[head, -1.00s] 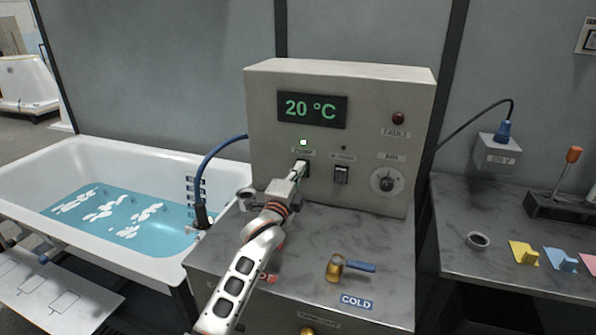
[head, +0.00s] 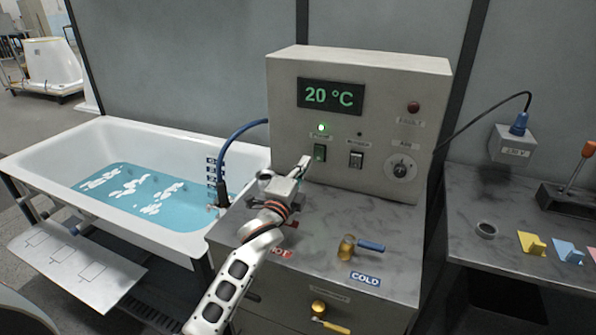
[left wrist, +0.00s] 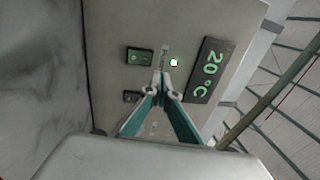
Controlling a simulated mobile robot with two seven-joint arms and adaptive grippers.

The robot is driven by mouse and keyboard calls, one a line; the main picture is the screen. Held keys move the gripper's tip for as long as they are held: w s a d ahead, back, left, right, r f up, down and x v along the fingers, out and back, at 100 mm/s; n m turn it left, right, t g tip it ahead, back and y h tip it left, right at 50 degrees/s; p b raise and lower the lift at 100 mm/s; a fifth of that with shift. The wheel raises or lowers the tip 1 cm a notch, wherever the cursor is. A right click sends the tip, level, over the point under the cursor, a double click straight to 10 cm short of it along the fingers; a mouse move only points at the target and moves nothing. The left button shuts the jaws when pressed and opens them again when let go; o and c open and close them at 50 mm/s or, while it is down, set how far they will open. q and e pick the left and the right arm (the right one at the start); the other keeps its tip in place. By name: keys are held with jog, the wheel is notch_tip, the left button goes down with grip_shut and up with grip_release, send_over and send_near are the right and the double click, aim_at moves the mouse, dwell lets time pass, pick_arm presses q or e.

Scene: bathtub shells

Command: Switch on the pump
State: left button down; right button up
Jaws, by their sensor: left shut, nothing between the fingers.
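The control box (head: 383,80) stands on the grey cabinet, its display reading 20 °C. The pump switch (head: 319,152) is a green rocker on the box front, below a lit green lamp (head: 321,128). My left gripper (head: 304,161) is shut and empty, its tips just left of and below the switch, seemingly a little off the panel. In the left wrist view the closed fingertips (left wrist: 164,84) point at the panel, with the pump switch (left wrist: 139,56) and the lit lamp (left wrist: 173,62) beyond them. My right gripper does not show.
A second rocker switch (head: 356,159) with an unlit lamp and a round knob (head: 400,170) sit to the right. A brass valve with a blue lever (head: 347,246) stands on the cabinet top. The bathtub (head: 100,140) holds blue water at left.

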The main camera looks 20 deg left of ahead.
pick_arm(q)
jog(key=shift+s+r, duration=0.25)
jog(key=shift+s, duration=0.9)
jog(key=shift+s+r, duration=0.2)
jog(key=shift+s, duration=0.95)
